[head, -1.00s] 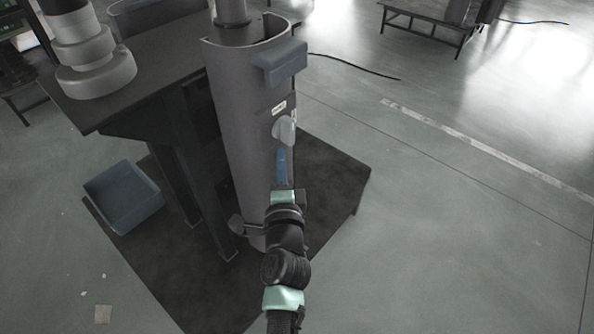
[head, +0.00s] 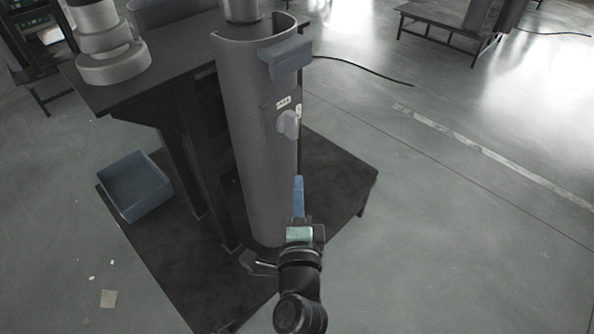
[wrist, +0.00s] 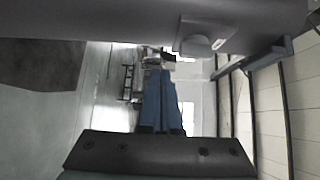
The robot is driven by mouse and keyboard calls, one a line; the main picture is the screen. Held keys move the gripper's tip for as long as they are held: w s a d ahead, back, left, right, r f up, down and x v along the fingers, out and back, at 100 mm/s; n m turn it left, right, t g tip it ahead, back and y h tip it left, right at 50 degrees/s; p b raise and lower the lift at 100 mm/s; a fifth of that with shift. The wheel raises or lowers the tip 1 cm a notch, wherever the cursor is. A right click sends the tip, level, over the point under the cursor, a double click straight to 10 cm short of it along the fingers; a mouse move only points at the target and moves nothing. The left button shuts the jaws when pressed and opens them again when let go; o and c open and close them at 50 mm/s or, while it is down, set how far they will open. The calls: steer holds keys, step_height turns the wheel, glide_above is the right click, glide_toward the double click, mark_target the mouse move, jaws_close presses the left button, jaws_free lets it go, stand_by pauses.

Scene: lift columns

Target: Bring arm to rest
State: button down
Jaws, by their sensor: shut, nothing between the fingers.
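My gripper (head: 298,182) has blue fingers and shows in the head view in front of the lower right side of the grey column (head: 258,150). Its fingers point up in the picture and are together, with nothing between them. In the wrist view my gripper (wrist: 163,80) also shows with its blue fingers together. The column (wrist: 120,18) fills the top of that view, with its rounded knob (wrist: 204,36) above and to the right of the fingertips. In the head view the knob (head: 288,124) sits above the fingers. I cannot tell the gap between gripper and column.
The column stands beside a dark table (head: 175,55) on a dark floor plate (head: 335,180). A blue-grey bin (head: 135,187) lies at the left. A block-shaped handle (head: 285,58) juts from the column's top. Open floor (head: 450,220) extends to the right.

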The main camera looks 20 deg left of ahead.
steer(key=shift+v, duration=1.8)
steer(key=shift+w, duration=0.1)
steer(key=w+d+r+n+t, duration=0.1)
steer(key=d+r+n+t, duration=0.15)
steer(key=r, duration=0.75)
steer(key=w+d+r+n+t, duration=0.1)
steer(key=r+n, duration=0.3)
steer(key=r, duration=0.6)
steer(key=w+d+r+n+t, duration=0.15)
steer(key=r+n, duration=0.25)
steer(key=r, duration=0.6)
steer(key=s+d+r+n+t+h+p, duration=0.1)
steer(key=s+d+r+t+h, duration=0.35)
steer(key=r, duration=0.65)
steer(key=s+d+r+n+t+h+p, duration=0.15)
steer(key=s+d+r+h, duration=0.25)
steer(key=s+d+r, duration=0.5)
steer(key=w+a+r+p, duration=0.1)
steer(key=r+p, duration=1.4)
steer(key=r, duration=0.1)
steer(key=w+a+r+p, duration=0.1)
steer(key=a+r+p, duration=0.1)
steer(key=r+p, duration=1.4)
steer(key=shift+a+r+y, duration=0.15)
steer(key=shift+r+y, duration=0.3)
steer(key=shift+r, duration=0.15)
steer(key=c, duration=1.6)
jaws_free()
